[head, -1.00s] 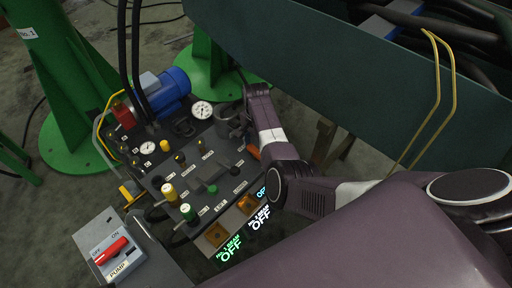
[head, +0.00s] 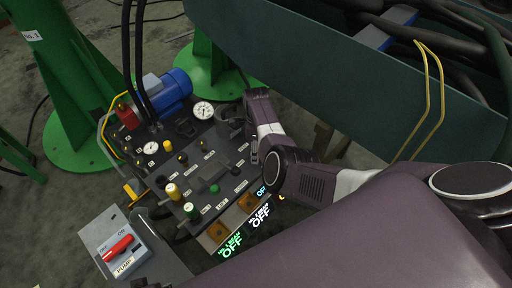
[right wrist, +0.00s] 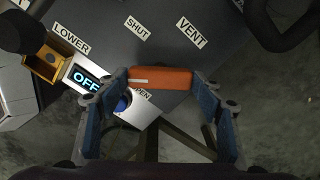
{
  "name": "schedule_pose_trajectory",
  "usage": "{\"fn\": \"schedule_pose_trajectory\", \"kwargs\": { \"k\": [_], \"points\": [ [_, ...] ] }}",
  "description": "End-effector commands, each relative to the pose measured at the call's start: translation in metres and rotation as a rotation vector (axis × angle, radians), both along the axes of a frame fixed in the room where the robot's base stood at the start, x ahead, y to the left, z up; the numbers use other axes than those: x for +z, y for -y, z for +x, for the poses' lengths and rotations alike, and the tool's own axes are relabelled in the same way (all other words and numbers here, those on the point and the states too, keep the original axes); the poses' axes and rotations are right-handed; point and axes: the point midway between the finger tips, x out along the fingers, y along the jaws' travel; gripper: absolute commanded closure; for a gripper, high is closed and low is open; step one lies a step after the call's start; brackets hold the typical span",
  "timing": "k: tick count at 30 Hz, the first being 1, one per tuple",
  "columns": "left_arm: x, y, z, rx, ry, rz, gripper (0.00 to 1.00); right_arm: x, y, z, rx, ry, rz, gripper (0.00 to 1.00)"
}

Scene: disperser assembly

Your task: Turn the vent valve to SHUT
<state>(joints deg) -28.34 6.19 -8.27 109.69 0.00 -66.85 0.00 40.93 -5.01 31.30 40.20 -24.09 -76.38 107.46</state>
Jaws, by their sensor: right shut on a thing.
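The vent valve's orange handle (right wrist: 160,78) is a bar with a white line at its left end in the right wrist view. It lies nearly level across the picture. The SHUT label (right wrist: 137,27) is above it to the left and the VENT label (right wrist: 191,33) above right. An OPEN label (right wrist: 142,96), partly hidden, is below left. My right gripper (right wrist: 162,80) has its blue-padded fingers at both ends of the handle and is shut on it. In the head view my right arm hides most of this place. My left gripper is not in view.
The black panel (head: 207,158) carries several knobs, gauges and lit OFF displays (right wrist: 86,79). A pump switch box (head: 112,243) with a red handle stands at lower left. A blue motor (head: 172,90) is behind the panel. A dark green beam (head: 340,70) fills the upper right.

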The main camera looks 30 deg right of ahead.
Motion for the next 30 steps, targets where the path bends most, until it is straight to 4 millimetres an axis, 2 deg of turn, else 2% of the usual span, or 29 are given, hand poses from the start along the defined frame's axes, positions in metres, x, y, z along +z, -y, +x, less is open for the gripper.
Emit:
{"fn": "schedule_pose_trajectory", "kwargs": {
  "k": [15, 21, 30],
  "points": [
    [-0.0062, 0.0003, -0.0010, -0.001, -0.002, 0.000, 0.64, 0.0001, 0.0005, 0.0000, -0.456, 0.000, -0.002, 0.64],
    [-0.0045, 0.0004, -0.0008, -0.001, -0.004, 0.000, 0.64, -0.0001, 0.0002, -0.0001, -0.572, 0.000, 0.000, 0.64],
    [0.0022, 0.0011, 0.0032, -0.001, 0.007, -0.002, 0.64, -0.0001, 0.0005, -0.0002, -0.656, 0.000, -0.002, 0.64]
  ]
}}
